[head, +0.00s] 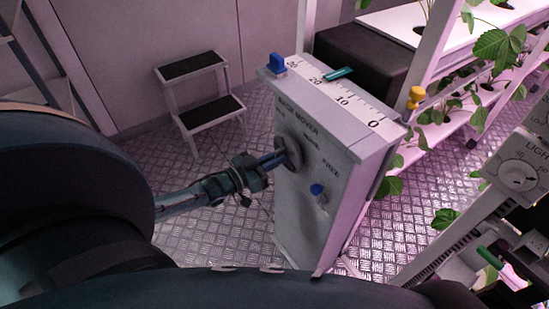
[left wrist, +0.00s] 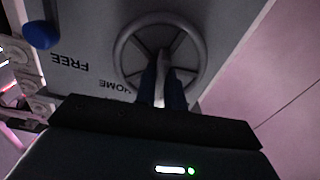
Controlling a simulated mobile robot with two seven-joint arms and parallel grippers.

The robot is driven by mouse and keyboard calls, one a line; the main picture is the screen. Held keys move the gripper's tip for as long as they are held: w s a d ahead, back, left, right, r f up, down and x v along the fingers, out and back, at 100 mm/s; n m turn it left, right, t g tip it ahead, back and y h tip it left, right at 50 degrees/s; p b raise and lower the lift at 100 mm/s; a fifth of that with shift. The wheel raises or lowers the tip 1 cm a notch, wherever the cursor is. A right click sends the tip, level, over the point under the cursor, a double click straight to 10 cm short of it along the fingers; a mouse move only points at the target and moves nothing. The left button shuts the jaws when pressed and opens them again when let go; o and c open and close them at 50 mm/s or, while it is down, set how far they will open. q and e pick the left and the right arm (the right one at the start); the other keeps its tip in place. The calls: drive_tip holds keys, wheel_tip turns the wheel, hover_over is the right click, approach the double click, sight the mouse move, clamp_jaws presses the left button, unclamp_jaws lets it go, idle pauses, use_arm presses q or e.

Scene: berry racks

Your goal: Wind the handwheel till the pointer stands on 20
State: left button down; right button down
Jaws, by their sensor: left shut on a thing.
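The handwheel (head: 290,153) is on the front of the grey rack-mover box (head: 300,215). In the left wrist view the round, spoked handwheel (left wrist: 119,55) faces me. My left gripper (head: 274,160) is shut on the handwheel, its fingers (left wrist: 162,80) reaching in among the spokes. The white scale (head: 363,110) on the box top runs from 0 at the near right to 30 at the far left. The teal pointer (head: 339,74) lies across it close to the 20 mark; I cannot tell whether it is exactly on it. My right gripper is not in view.
A blue knob (head: 317,190) sits by the word FREE, also in the left wrist view (left wrist: 41,34). A step stool (head: 202,101) is behind; plant racks are at the right.

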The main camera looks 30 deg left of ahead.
use_arm(q)
drive_tip(key=n, duration=0.6)
drive_tip(key=shift+n, duration=0.3)
idle(0.4)
drive_tip(key=c, duration=1.5)
unclamp_jaws()
drive_tip(key=shift+s, duration=0.1)
drive_tip(key=v, duration=1.3)
